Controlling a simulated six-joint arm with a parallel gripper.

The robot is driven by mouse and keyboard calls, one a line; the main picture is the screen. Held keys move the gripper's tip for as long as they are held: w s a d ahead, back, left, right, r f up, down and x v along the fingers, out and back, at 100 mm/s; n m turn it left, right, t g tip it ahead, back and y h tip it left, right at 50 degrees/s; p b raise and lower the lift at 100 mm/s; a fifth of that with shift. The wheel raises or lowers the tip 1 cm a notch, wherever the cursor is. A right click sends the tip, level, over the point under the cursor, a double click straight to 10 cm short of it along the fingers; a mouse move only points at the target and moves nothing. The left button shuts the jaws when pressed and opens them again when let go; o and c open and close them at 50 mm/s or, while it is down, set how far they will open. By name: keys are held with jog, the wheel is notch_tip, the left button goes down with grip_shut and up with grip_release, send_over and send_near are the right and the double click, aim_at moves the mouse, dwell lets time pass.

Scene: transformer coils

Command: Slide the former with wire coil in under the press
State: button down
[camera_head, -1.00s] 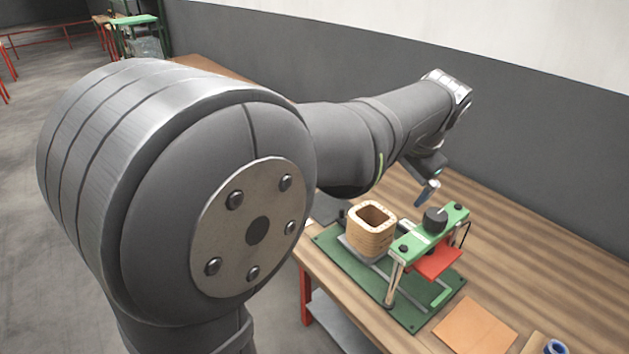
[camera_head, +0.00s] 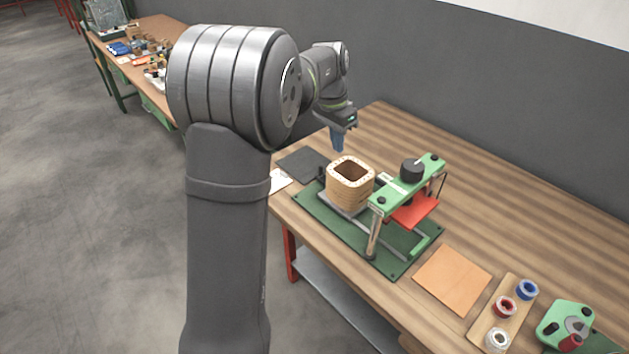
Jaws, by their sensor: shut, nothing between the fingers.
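The former with wire coil (camera_head: 350,187) is a square, hollow, tan block. It stands upright on a grey slide at the left part of a green base plate (camera_head: 393,270). The press (camera_head: 405,186) is a green crossbar on posts with a black knob on top and a red plate (camera_head: 416,210) beneath. The former is to the left of the press, outside it. My gripper (camera_head: 338,149) is shut and empty, above and behind the former, apart from it. Its fingertips point down. My arm does not cover the former or press.
An orange-tan sheet (camera_head: 453,280) lies right of the base plate. Beyond it are a wooden board (camera_head: 500,315) with several spools and a green device (camera_head: 566,324). A dark mat (camera_head: 302,165) lies left of the former. The table behind the press is clear.

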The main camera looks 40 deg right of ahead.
aim_at(344, 201)
jog(key=w+a+f+g+h, duration=0.2)
jog(key=w+f, duration=0.4)
jog(key=w, duration=0.2)
jog(key=w+a+f+g+h, duration=0.1)
jog(key=w+f+g, duration=0.2)
jog(key=w+f, duration=0.4)
jog(key=x, duration=0.7)
jog(key=shift+d+f, duration=0.3)
jog(key=shift+d, duration=0.05)
jog(key=shift+s, duration=1.95)
jog(key=s, duration=1.3)
jog(key=shift+s, duration=0.4)
jog(key=shift+w, duration=0.15)
